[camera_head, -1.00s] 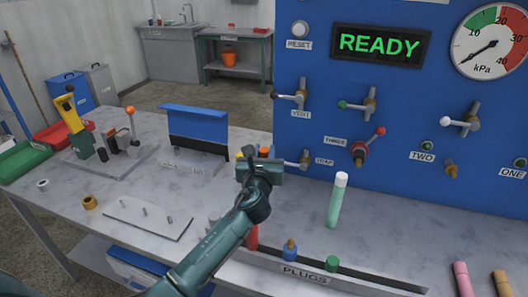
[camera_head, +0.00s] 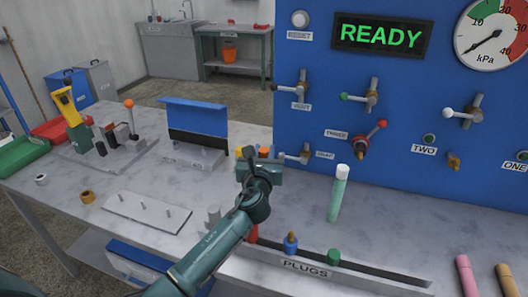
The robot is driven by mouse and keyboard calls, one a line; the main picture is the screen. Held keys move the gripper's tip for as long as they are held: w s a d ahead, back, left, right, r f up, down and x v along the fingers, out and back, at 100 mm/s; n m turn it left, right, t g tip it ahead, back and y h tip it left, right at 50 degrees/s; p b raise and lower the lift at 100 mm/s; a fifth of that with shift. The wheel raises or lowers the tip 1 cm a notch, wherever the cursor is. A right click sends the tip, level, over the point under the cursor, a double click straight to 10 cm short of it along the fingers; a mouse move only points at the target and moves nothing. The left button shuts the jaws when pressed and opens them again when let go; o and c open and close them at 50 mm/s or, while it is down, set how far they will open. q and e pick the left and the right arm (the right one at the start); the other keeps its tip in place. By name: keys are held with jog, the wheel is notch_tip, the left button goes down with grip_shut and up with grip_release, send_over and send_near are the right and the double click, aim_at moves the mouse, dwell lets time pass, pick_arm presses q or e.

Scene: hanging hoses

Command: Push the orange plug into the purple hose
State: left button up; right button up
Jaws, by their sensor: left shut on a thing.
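My left gripper (camera_head: 258,165) is over the bench in front of the blue panel, its hand turned away from the camera. Its fingertips are mostly hidden. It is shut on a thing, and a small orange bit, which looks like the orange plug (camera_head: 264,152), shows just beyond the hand. A small yellow bit (camera_head: 240,153) shows at the hand's left edge; I cannot tell what it is. I see no purple hose in this view. My right gripper is not in view.
The plug rack (camera_head: 390,277) holds red, blue (camera_head: 290,243) and green (camera_head: 333,256) plugs. A pale green tube with a white top (camera_head: 339,195) stands near the panel (camera_head: 420,185). Pink (camera_head: 467,275) and tan (camera_head: 507,280) rods show at lower right. Lever fixtures and a pegged plate (camera_head: 146,212) are at left.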

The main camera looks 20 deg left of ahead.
pick_arm(q)
jog(key=shift+f, duration=0.35)
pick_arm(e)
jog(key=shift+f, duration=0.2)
pick_arm(q)
jog(key=o, duration=0.7)
jog(key=shift+c, duration=0.2)
jog(key=o, duration=0.4)
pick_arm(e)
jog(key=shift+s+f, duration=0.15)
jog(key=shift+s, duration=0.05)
pick_arm(q)
jog(key=s+d, duration=0.2)
jog(key=s, duration=1.1)
jog(key=shift+d, duration=0.15)
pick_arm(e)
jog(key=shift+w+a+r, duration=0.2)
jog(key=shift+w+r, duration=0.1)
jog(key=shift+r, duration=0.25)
